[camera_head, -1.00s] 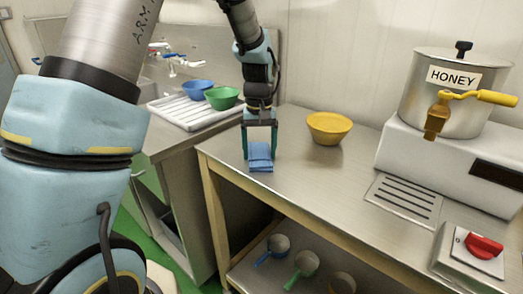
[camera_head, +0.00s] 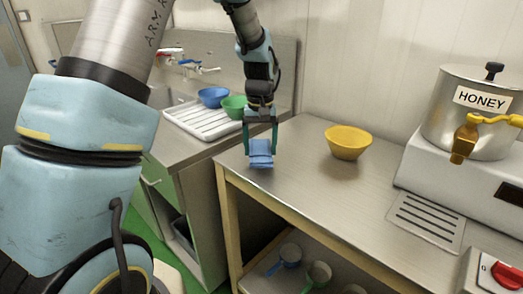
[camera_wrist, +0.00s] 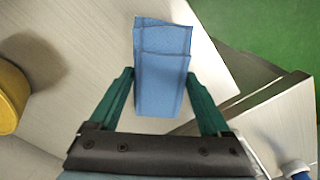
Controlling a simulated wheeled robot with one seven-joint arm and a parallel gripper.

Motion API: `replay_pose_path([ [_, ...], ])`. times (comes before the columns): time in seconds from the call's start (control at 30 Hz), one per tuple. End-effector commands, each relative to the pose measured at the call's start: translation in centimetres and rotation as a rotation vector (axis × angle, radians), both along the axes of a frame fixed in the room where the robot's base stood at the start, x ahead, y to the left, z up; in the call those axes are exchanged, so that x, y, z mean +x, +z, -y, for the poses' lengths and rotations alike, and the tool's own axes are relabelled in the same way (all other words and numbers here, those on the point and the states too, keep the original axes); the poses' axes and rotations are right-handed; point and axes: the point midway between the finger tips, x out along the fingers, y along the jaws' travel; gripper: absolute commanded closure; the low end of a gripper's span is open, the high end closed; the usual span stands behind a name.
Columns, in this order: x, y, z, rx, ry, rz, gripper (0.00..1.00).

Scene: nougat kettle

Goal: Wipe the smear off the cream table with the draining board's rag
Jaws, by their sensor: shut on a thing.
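My gripper (camera_head: 260,143) is shut on a folded blue rag (camera_head: 261,160) and holds it over the left end of a steel-topped table (camera_head: 310,185) with a pale wooden frame. In the wrist view the rag (camera_wrist: 162,85) sits between the two green fingers and sticks out past their tips. I cannot tell whether it touches the top. The white ribbed draining board (camera_head: 205,122) is at the back left by the sink. No cream table and no smear can be made out in these views.
A yellow bowl (camera_head: 348,143) stands to the right of the rag. The honey kettle (camera_head: 472,120) is on a white base farther right. Blue (camera_head: 213,97) and green (camera_head: 235,107) bowls are on the draining board. Scoops lie on the lower shelf. Green floor shows at left.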

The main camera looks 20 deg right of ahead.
Motion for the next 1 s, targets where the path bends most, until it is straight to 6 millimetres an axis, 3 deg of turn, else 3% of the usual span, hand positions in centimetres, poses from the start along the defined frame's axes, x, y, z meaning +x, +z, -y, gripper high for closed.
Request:
replay_pose_path([
  [0.5,0.8,4.9,-0.3,0.000,0.001,0.000,0.71],
  [1.0,0.9,4.9,-0.7,0.000,0.004,-0.001,0.71],
])
